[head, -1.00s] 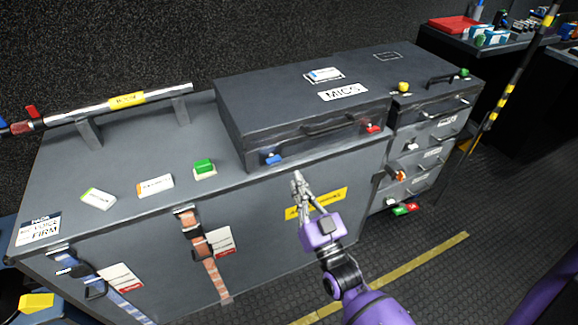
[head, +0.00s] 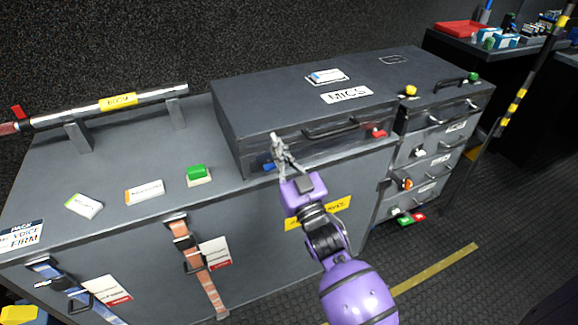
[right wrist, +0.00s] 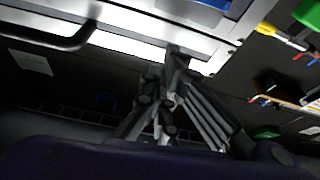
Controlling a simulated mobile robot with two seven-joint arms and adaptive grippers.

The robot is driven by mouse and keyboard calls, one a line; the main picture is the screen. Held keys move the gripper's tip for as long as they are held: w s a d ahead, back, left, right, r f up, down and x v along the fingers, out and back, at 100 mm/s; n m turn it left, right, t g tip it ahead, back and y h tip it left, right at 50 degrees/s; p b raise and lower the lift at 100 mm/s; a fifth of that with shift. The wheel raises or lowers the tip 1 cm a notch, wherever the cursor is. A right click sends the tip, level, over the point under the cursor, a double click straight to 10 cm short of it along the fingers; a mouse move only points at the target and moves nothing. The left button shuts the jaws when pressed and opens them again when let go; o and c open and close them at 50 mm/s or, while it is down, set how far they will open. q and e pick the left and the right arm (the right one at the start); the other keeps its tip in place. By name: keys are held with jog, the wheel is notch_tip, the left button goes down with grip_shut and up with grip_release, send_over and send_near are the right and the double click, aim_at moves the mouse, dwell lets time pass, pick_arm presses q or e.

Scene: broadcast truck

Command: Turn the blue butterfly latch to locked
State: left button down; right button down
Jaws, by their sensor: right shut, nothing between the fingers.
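The blue butterfly latch (head: 268,166) is on the front left of the dark MICS case (head: 300,95). It is partly hidden behind my right gripper (head: 277,140), so I cannot tell its angle. The gripper is shut and empty, with its fingers in front of the case at the latch; I cannot tell whether they touch it. In the right wrist view the fingers (right wrist: 172,62) are close together, and a blue part (right wrist: 208,3), likely the latch, shows at the top edge. My left gripper is not in view.
The case has a black handle (head: 338,127) and a red latch (head: 379,133). It sits on a grey bench (head: 120,165) with a green button (head: 197,173) to its left. Drawers (head: 425,150) stand at the right. The floor in front is free.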

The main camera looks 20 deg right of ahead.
aim_at(271, 165)
jog(key=shift+s+d+f, duration=0.1)
jog(key=shift+d+f, duration=0.05)
jog(key=shift+f, duration=0.9)
jog(key=shift+s+d+f, duration=0.1)
jog(key=shift+f, duration=0.95)
